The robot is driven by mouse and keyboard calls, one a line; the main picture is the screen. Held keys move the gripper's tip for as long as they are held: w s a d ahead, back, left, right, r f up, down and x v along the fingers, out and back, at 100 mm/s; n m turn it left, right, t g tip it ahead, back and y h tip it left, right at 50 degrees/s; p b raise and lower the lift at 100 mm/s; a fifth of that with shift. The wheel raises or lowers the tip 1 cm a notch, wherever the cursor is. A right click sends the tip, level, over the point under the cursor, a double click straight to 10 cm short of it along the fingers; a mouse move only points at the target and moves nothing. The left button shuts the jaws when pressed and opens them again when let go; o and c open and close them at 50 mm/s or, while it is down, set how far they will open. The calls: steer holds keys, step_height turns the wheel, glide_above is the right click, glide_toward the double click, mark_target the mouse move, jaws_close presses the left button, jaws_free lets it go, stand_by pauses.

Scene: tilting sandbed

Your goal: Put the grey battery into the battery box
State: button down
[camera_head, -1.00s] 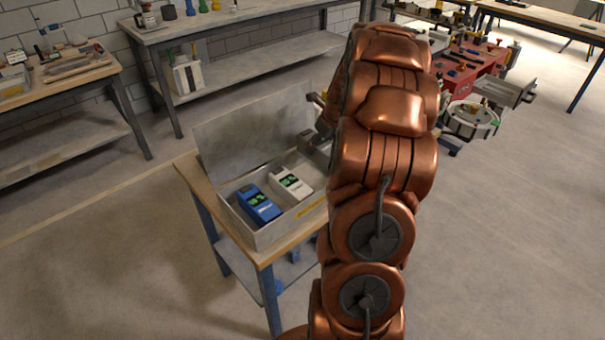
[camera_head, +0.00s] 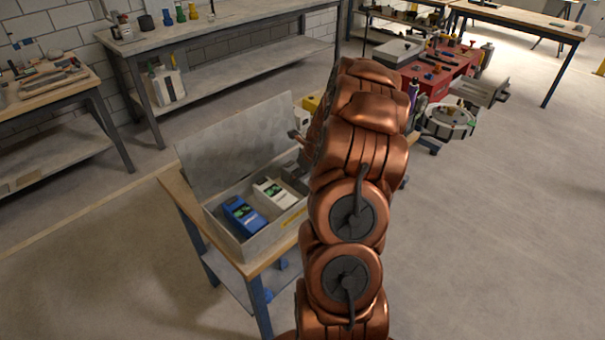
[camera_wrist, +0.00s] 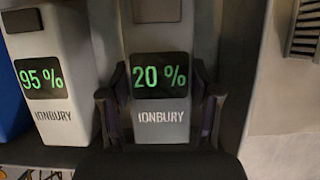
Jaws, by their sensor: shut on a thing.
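The open metal battery box (camera_head: 248,247) stands on a small wood-topped table, its lid (camera_head: 235,145) raised at the back. A blue battery (camera_head: 243,216) and a white battery (camera_head: 273,193) lie in it side by side. In the wrist view, my gripper (camera_wrist: 160,93) is shut on the grey battery (camera_wrist: 160,40), which has a green 20 % display and the word IONBURY. The white battery (camera_wrist: 45,45), showing 95 %, is just to its left. In the head view my arm hides the gripper. I cannot tell whether the grey battery rests on the box floor.
The small table (camera_head: 172,180) has a lower shelf. A workbench (camera_head: 200,28) and another bench (camera_head: 45,85) stand behind and to the left. A red tool cart (camera_head: 450,72) and a round grey fixture (camera_head: 447,122) are at the right. The floor at right is clear.

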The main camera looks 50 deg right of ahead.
steer(key=shift+c, duration=1.2)
jaws_free()
steer(key=shift+r, duration=0.1)
